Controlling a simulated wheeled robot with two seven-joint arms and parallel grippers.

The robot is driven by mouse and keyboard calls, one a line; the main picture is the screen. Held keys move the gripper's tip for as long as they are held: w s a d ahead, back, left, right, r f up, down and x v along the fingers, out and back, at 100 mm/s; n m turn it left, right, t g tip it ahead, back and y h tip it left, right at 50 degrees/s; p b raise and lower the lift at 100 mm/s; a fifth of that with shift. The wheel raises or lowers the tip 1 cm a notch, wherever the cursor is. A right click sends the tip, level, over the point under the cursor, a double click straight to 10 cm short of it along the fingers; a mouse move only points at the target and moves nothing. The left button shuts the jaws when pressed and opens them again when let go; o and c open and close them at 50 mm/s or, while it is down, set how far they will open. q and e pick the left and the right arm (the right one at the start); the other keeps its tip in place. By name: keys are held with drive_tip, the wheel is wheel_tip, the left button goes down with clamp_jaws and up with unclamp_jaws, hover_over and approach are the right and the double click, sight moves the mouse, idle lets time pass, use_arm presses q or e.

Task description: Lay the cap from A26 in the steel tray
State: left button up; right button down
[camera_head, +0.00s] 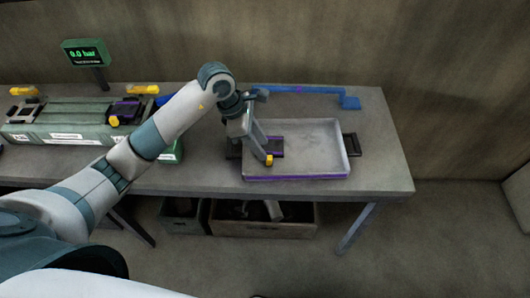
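The steel tray (318,135) is a shallow pale-grey tray with a purple front edge, on the right part of the bench. A dark piece with purple edging (276,147) is at the tray's left side, with a small yellow part (269,160) in front of it. It may be the cap; I read no A26 label. My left gripper (262,150) points down over the tray's left side, its visible finger ending at the yellow part. The arm and wrist hide the other finger, so its grip is unclear. My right gripper is out of view.
A green engine block (60,130) with yellow-ended parts stands at the bench's left. A green display (86,52) reads 0.0 bar behind it. A blue bar (310,90) lies behind the tray. A crate (262,226) sits below the bench (375,150).

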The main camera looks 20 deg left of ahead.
use_arm(q)
drive_tip(key=b+v, duration=0.1)
drive_tip(key=v, duration=0.6)
idle(0.4)
